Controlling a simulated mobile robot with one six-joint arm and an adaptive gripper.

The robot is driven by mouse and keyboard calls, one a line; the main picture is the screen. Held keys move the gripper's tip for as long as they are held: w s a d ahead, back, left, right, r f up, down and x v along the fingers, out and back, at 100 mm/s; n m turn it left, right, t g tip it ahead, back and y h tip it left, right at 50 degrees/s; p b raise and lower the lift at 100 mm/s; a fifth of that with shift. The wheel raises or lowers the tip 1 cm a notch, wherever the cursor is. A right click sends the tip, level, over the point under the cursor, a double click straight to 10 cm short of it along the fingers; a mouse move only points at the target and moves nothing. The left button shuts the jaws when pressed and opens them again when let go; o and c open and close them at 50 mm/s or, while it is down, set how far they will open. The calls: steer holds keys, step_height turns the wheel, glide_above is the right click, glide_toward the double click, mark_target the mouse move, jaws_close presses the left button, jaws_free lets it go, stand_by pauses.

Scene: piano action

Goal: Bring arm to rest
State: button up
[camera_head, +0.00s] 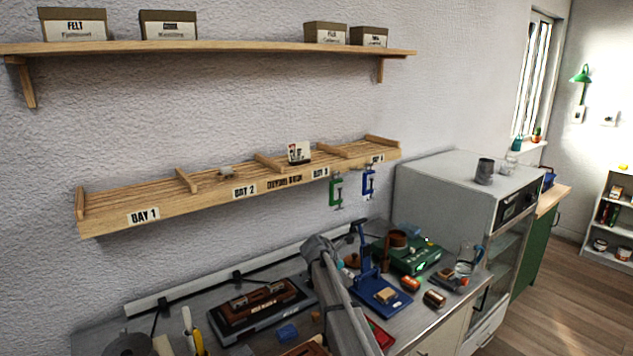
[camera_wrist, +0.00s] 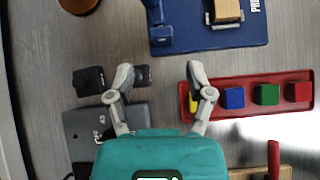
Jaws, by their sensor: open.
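My gripper (camera_wrist: 159,78) shows in the wrist view with its two grey fingers spread apart and nothing between them. Bare grey bench top shows in the gap. In the head view my grey arm (camera_head: 336,290) reaches over the workbench; the fingers cannot be made out there. To the right of the fingers in the wrist view is a red tray (camera_wrist: 279,81) with a blue cube (camera_wrist: 233,98), a green cube (camera_wrist: 267,94) and a red cube (camera_wrist: 298,92). A yellow piece (camera_wrist: 193,102) is partly hidden by the right finger.
A blue press (camera_wrist: 207,43) stands ahead of the fingers; it also shows in the head view (camera_head: 367,262). A dark grey block (camera_wrist: 83,124) and small black pieces lie left. A green box (camera_head: 408,256) stands behind the press. A wooden rack (camera_head: 215,205) hangs above the bench.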

steer(key=s+d+f+m+g+y, duration=0.1)
steer(key=s+d+m, duration=0.1)
steer(key=s, duration=0.4)
steer(key=s+d+f+m, duration=0.1)
steer(key=s+d+m, duration=0.1)
steer(key=s+m, duration=0.3)
steer(key=s+d+f+m+g+y, duration=0.1)
steer(key=s+d+m, duration=0.1)
steer(key=s, duration=0.5)
steer(key=shift+s+d+f+m+g+y, duration=0.15)
steer(key=shift+m+g+y, duration=0.15)
steer(key=shift+m, duration=0.6)
steer(key=s+m, duration=0.2)
steer(key=s, duration=0.1)
steer(key=s+m+g+y, duration=0.1)
steer(key=s+m, duration=0.1)
steer(key=s, duration=0.1)
steer(key=s+d+f+m+y, duration=0.1)
steer(key=s+m, duration=0.1)
steer(key=s, duration=0.2)
steer(key=shift+s+d+f, duration=0.1)
steer(key=s+m+g+y, duration=0.1)
steer(key=s+m+y, duration=0.1)
steer(key=s+m, duration=0.5)
steer(key=s, duration=0.3)
steer(key=shift+s+a+f, duration=0.2)
steer(key=shift+s+f, duration=0.05)
steer(key=shift+s, duration=0.1)
steer(key=shift+c, duration=0.2)
